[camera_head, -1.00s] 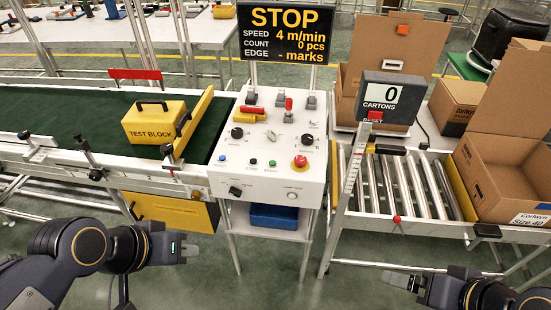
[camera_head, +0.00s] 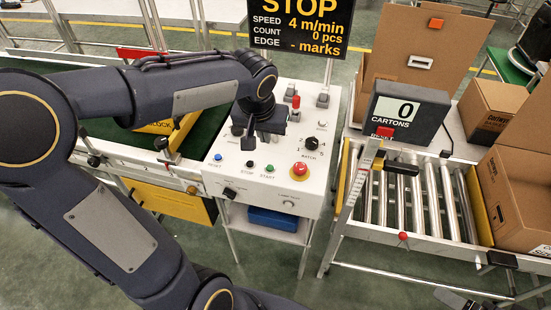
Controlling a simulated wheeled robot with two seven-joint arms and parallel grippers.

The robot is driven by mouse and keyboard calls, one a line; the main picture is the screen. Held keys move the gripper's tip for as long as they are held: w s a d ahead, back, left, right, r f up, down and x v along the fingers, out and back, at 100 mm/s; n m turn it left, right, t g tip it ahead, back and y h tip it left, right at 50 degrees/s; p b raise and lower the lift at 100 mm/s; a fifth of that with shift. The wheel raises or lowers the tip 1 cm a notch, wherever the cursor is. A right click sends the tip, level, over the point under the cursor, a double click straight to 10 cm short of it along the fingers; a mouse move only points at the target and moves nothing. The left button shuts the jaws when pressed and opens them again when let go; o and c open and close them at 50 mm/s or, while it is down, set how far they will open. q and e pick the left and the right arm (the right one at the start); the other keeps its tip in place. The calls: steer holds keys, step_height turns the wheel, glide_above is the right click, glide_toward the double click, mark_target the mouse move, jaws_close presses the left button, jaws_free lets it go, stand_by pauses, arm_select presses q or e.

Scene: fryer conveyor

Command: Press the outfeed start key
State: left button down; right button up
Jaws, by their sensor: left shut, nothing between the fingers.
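A white control panel (camera_head: 240,190) stands in the middle, between the belt and the rollers. Along its front half are a blue RESET button (camera_head: 218,157), a black STOP button (camera_head: 250,164) and a green START button (camera_head: 270,168). No label reading "outfeed" is legible. My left gripper (camera_head: 248,145) is shut and empty, pointing down over the panel, just behind the black and green buttons. Whether it touches the panel is unclear. My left arm and gripper hide the panel's back left part. My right gripper (camera_head: 458,299) is at the bottom right, away from the panel and partly cut off.
A red stop button on yellow (camera_head: 300,169) and a black BATCH knob (camera_head: 310,142) lie right of the START button. A sign reading STOP (camera_head: 298,28) stands behind. A CARTONS counter (camera_head: 405,112) and rollers (camera_head: 400,200) are at right. My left arm covers much of the belt.

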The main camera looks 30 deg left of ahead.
arm_select(q)
steer(key=shift+f, duration=0.1)
glide_toward(270, 167)
steer(key=x, duration=0.5)
steer(key=shift+w+f, duration=0.15)
steer(key=shift+w, duration=0.1)
steer(key=shift+f, duration=0.6)
